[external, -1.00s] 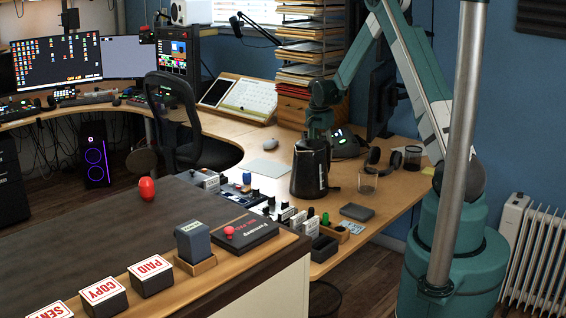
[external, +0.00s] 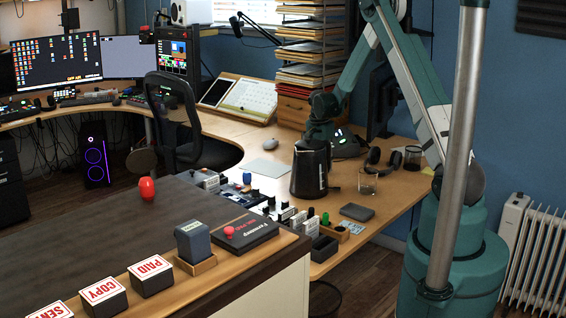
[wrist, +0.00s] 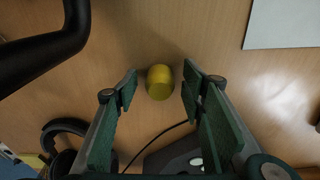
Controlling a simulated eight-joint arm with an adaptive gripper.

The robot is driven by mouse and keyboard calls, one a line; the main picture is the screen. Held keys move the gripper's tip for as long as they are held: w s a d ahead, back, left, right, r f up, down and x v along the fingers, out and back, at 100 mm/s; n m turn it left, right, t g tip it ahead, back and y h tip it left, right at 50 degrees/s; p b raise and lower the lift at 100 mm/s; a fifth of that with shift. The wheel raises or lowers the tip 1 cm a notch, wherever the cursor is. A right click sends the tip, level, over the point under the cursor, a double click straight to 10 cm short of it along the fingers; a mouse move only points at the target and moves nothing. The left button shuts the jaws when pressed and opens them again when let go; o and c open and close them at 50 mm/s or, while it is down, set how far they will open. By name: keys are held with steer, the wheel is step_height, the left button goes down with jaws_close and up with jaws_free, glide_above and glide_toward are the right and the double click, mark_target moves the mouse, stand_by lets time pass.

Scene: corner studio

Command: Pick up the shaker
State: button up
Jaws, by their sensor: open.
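A small yellow rounded object (wrist: 160,82), which looks like the shaker, is on the wooden desk in the wrist view. My gripper (wrist: 160,88) is open, with one green finger on each side of it and a gap on both sides. The fingers do not appear to touch it. In the external view, my gripper's fingers and the yellow object are hidden behind the black kettle (external: 308,170).
The kettle's black handle (wrist: 45,62) is close on the left in the wrist view. Headphones (wrist: 62,140) and a dark device with a cable (wrist: 182,158) are at the bottom. A pale sheet (wrist: 285,24) lies upper right. A glass (external: 367,182) stands right of the kettle.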

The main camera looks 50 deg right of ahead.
stand_by(0.5)
steer(key=c, duration=1)
steer(key=shift+r, duration=0.1)
steer(key=shift+r+p, duration=0.7)
steer(key=shift+r, duration=4.2)
